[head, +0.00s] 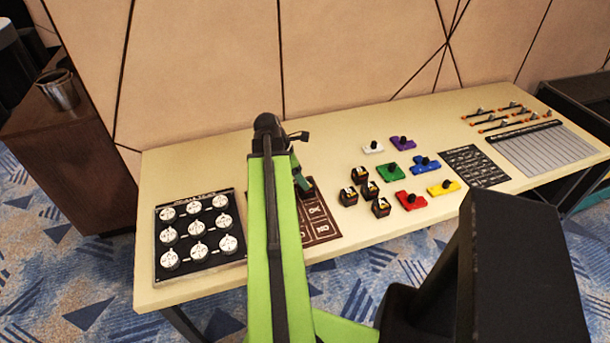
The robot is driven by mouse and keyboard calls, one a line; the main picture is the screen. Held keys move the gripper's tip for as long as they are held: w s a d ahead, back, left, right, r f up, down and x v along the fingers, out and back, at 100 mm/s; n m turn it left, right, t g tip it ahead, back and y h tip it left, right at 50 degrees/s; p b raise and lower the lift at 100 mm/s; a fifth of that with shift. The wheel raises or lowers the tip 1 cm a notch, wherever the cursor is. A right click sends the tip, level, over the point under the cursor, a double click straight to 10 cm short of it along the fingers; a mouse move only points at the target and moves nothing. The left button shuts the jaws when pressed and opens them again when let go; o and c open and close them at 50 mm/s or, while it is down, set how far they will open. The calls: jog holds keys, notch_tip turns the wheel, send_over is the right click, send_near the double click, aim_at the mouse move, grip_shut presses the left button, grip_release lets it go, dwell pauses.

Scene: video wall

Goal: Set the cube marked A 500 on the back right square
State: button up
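Several small dark cubes with black knobs and pale labels stand in a cluster just right of the brown mat; among them are a back cube (361,176), a left cube (348,196) and a front cube (381,208). Their labels are too small to read, so I cannot tell which is marked A 500. The brown mat with printed squares (322,229) lies partly behind my green arm, which hides its left side. My gripper (302,183) is over the mat's back part, left of the cubes. Its fingers are too small to show whether they are open or hold anything.
A black board with round white dials (197,238) lies at the table's left. Coloured knobbed pieces, such as a red one (411,201), lie right of the cubes. Further right are a dark printed sheet (473,166) and a grey lined sheet (545,150). The wall borders the table's back.

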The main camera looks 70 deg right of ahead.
jog(key=p+v, duration=0.3)
jog(key=v, duration=0.3)
jog(key=shift+p, duration=0.35)
jog(key=shift+f, duration=0.1)
jog(key=w+a+f+m+t, duration=0.1)
jog(key=w+a+m+t, duration=0.2)
jog(key=w+a, duration=1.85)
jog(key=w+a+m+y, duration=0.1)
jog(key=w+a, duration=0.2)
jog(key=a, duration=0.8)
jog(key=w+a+m+y, duration=0.1)
jog(key=w+a+m, duration=0.1)
jog(key=a, duration=0.9)
jog(key=w+a+m+y, duration=0.1)
jog(key=w+a, duration=0.4)
jog(key=a, duration=0.6)
jog(key=shift+f+m+t, duration=0.3)
jog(key=shift+f+m, duration=0.1)
